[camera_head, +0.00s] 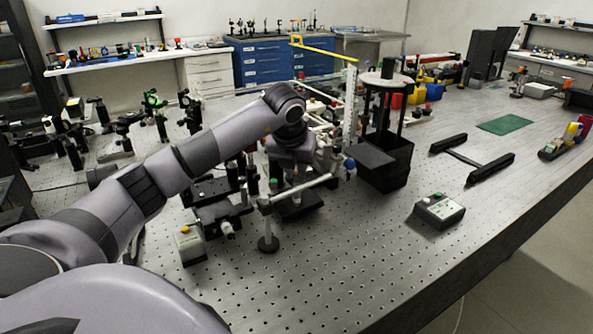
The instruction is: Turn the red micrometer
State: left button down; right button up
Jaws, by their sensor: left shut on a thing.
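My left arm reaches in from the left over the bench. Its gripper (322,160) is at the optical assembly (268,200) of posts, rods and stages near the middle. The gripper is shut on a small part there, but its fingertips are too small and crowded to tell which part. I cannot make out the red micrometer clearly; it may be hidden by the wrist or the posts. A blue knob (350,163) shows just right of the gripper. My right gripper is out of view.
A black stand (385,160) with upright rods is close right of the gripper. A control box (439,211) and black rails (492,168) lie farther right. Several optic mounts (75,140) crowd the left. The perforated bench top (330,270) is clear in front.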

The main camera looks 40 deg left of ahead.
pick_arm(q)
jog(key=m+h, duration=0.1)
jog(key=m, duration=0.1)
jog(key=m+h, duration=0.1)
jog(key=m, duration=0.2)
jog(key=shift+a+m+t, duration=0.15)
jog(key=shift+m+t, duration=0.15)
dwell(0.4)
jog(key=c, duration=1)
grip_release()
jog(key=shift+c, duration=0.2)
jog(key=v, duration=0.7)
jog(key=shift+r, duration=0.15)
